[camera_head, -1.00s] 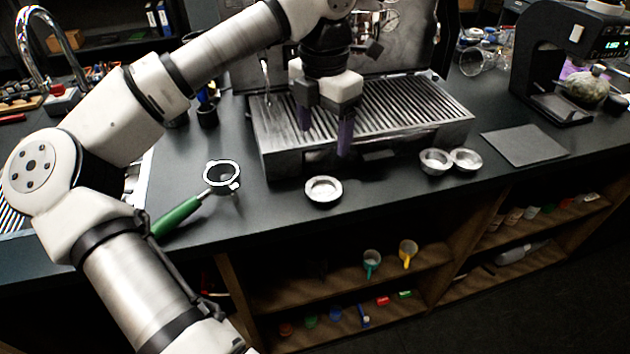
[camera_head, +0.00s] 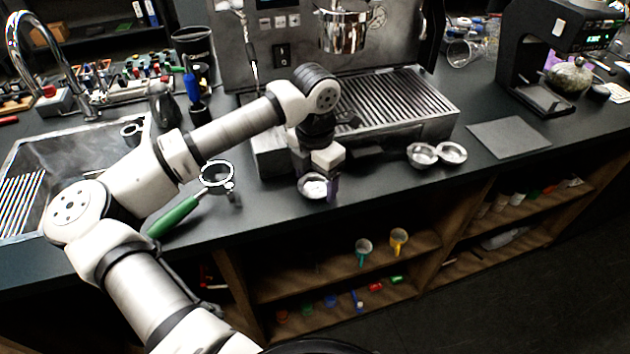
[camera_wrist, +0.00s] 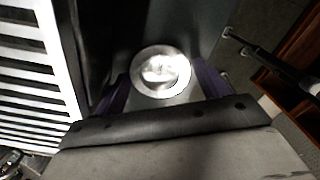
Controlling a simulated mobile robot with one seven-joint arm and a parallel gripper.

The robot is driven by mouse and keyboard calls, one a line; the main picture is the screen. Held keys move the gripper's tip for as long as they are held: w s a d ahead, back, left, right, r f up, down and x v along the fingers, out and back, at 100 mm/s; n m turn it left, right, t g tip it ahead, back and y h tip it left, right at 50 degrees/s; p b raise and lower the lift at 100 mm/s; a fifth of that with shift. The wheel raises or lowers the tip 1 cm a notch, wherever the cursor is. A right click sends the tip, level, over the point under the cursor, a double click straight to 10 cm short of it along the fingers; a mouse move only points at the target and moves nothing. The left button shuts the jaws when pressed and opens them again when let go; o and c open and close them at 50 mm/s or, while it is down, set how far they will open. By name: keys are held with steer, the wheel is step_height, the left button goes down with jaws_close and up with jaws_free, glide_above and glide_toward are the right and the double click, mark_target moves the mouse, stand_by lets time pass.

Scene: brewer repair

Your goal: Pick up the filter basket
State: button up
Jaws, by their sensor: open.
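A small round metal filter basket (camera_head: 312,187) sits on the dark counter in front of the machine's drip tray. In the wrist view the basket (camera_wrist: 160,72) lies between the two purple fingertips of my gripper (camera_wrist: 162,82), with its shiny inside facing up. In the head view my gripper (camera_head: 318,180) is right over the basket and partly hides it. The jaws are open around the basket, one finger to each side. Whether the fingers touch its rim is hard to tell. Two more metal baskets (camera_head: 422,155) (camera_head: 452,152) sit side by side to the right.
A portafilter with a green handle (camera_head: 172,217) lies left of the basket. The slatted drip tray (camera_head: 395,105) stands behind. A grey mat (camera_head: 508,137) lies at the right, with a grinder (camera_head: 540,60) beyond. The counter's front edge is close to the basket.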

steer(key=shift+f, duration=0.2)
steer(key=c, duration=0.7)
steer(key=shift+r, duration=0.1)
